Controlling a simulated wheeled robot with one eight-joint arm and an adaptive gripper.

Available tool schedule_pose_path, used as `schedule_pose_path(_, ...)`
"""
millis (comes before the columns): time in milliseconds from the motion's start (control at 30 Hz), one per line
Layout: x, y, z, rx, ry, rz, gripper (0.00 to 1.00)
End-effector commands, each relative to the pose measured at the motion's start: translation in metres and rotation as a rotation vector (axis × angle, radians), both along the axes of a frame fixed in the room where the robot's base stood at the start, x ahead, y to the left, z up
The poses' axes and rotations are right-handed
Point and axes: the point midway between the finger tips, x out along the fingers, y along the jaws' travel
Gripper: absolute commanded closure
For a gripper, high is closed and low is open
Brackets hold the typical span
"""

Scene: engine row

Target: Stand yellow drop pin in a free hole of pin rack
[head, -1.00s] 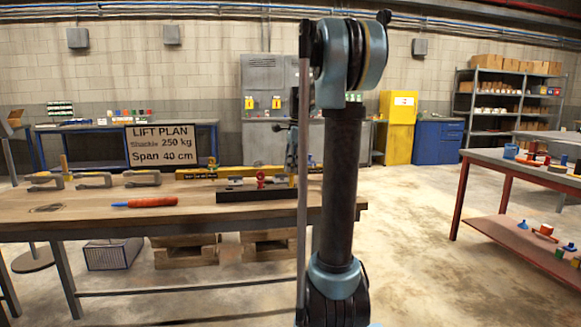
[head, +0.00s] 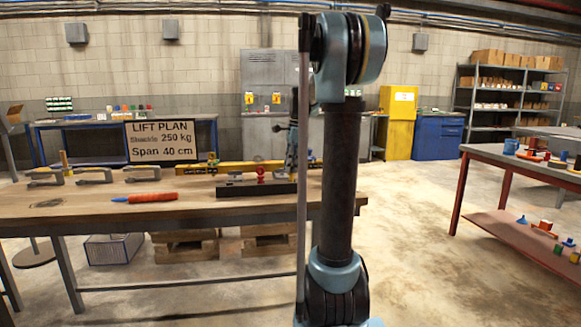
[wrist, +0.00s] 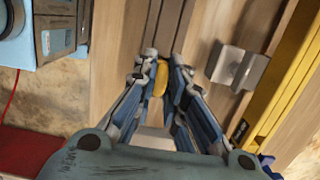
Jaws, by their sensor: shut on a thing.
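The yellow drop pin (wrist: 160,78) is between the fingertips of my gripper (wrist: 158,80) in the wrist view. My gripper is shut on it, and its lower end is hard to make out. In the head view my gripper (head: 292,168) is over the right part of the bench, partly behind my own arm. The pin rack looks to be the long dark bar (head: 240,190) on the bench, with small red and grey pieces on or behind it. The dark bar (wrist: 172,22) also shows just beyond the fingertips in the wrist view. I cannot tell whether the pin touches it.
A yellow beam (wrist: 283,85) runs along the bench beside a grey block (wrist: 238,66). Grey clamps (head: 95,174) and an orange-red tool (head: 152,198) lie to the left. A LIFT PLAN sign (head: 160,142) stands behind. A red-legged table (head: 490,155) is at the right.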

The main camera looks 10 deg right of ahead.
Motion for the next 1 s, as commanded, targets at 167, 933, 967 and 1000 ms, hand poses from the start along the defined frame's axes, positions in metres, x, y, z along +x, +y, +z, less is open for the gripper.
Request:
schedule_pose_path(167,0.000,0.000,-0.003,0.000,0.000,0.000,1.00)
schedule_pose_path(933,0.000,-0.005,0.030,0.000,0.000,-0.001,0.65)
schedule_pose_path(967,0.000,-0.006,0.035,0.000,0.000,-0.001,0.65)
schedule_pose_path(1000,0.000,-0.007,0.044,0.000,0.000,-0.001,0.65)
